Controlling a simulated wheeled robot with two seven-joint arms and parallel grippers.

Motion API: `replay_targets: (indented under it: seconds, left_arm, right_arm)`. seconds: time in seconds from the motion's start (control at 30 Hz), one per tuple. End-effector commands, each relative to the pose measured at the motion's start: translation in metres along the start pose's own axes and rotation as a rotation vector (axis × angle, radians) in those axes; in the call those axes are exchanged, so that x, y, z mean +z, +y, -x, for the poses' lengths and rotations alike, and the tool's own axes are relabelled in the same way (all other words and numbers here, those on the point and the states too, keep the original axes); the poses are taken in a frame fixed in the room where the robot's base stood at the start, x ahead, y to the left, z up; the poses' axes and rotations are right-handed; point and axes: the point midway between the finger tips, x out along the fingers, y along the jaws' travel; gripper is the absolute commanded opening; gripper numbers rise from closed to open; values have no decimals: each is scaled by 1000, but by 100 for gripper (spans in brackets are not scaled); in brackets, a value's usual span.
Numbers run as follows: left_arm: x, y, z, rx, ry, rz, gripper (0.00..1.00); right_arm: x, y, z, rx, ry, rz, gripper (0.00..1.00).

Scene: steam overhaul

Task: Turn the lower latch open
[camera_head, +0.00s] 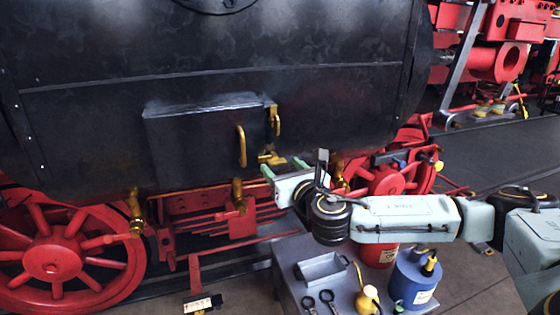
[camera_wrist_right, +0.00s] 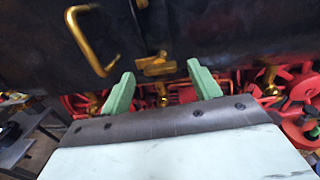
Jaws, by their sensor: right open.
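The black hatch door (camera_head: 195,145) sits on the dark boiler side, with a brass handle (camera_head: 241,146) near its right edge. An upper brass latch (camera_head: 275,121) stands at the hatch's top right. The lower brass latch (camera_head: 271,158) is at the lower right, just beyond my right gripper (camera_head: 283,167). In the right wrist view the lower latch (camera_wrist_right: 155,66) lies ahead, between the two green fingertips of my right gripper (camera_wrist_right: 160,84) but farther off. The right gripper is open and empty; no contact with the latch shows. My left gripper is not seen.
Below my right arm, a grey table (camera_head: 290,272) holds a metal tray (camera_head: 322,270), a red can (camera_head: 378,254), a blue can (camera_head: 413,278) and a yellow oiler (camera_head: 368,299). Red wheels (camera_head: 52,258) and brass valves (camera_head: 136,213) stand below the boiler.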

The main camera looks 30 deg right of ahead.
Motion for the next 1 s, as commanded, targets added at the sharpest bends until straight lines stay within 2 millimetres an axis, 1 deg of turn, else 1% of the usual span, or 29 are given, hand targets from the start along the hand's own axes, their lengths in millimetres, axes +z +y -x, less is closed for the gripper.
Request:
replay_targets:
  seconds: [0.03,0.1,0.2,0.5,0.53,0.87,1.0]
  left_arm:
    - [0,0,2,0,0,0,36]
    - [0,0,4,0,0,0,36]
    - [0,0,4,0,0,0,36]
    - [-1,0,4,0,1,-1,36]
    - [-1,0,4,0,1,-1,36]
    - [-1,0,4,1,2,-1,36]
    - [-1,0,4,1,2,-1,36]
  right_arm:
    - [1,0,-6,0,-1,-1,62]
    - [1,0,-12,0,0,-1,62]
    - [0,0,-17,0,0,0,62]
    - [0,0,-19,1,0,0,62]
    - [0,0,-19,1,0,0,61]
    - [0,0,-19,1,0,0,18]
    - [-1,0,-19,0,0,-4,17]
